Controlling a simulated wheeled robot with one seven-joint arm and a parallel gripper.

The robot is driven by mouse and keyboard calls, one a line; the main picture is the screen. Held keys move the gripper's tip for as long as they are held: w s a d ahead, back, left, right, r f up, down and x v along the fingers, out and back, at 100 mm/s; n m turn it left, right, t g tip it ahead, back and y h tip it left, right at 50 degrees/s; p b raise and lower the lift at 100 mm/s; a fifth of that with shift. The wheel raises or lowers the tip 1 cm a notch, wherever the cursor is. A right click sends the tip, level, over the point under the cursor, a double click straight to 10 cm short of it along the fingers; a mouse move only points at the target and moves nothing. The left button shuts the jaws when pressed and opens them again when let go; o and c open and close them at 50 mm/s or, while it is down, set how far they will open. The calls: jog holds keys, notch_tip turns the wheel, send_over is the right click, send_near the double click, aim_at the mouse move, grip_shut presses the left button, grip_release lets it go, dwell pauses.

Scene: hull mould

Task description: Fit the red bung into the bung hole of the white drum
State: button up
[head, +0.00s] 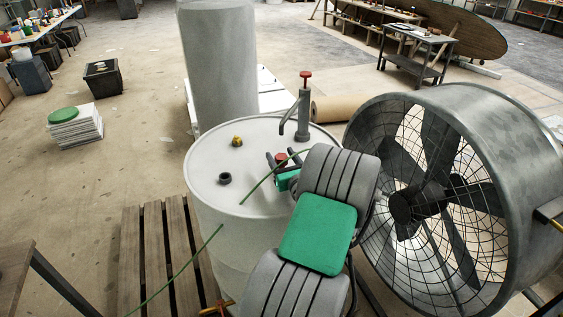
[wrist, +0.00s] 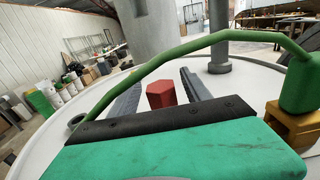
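The white drum (head: 205,160) stands upright in the middle of the head view. A dark raised ring (head: 225,178), which looks like the bung hole, is at the left front of its top; it also shows at the left of the wrist view (wrist: 76,121). The red bung (head: 281,157) is over the right part of the drum top. In the wrist view the six-sided bung (wrist: 160,94) appears between the two dark fingers of my gripper (wrist: 163,85), with visible gaps on both sides. My gripper looks open; the bung's lower end is hidden.
A hand pump (head: 303,110) with a red top rises from the drum's back right, close to my gripper. A brass fitting (head: 238,141) sits at the back left. A large fan (head: 460,190) is to the right. A green line (wrist: 190,43) crosses the wrist view.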

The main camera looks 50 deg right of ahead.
grip_shut()
dwell(0.4)
jog(key=shift+r, duration=0.1)
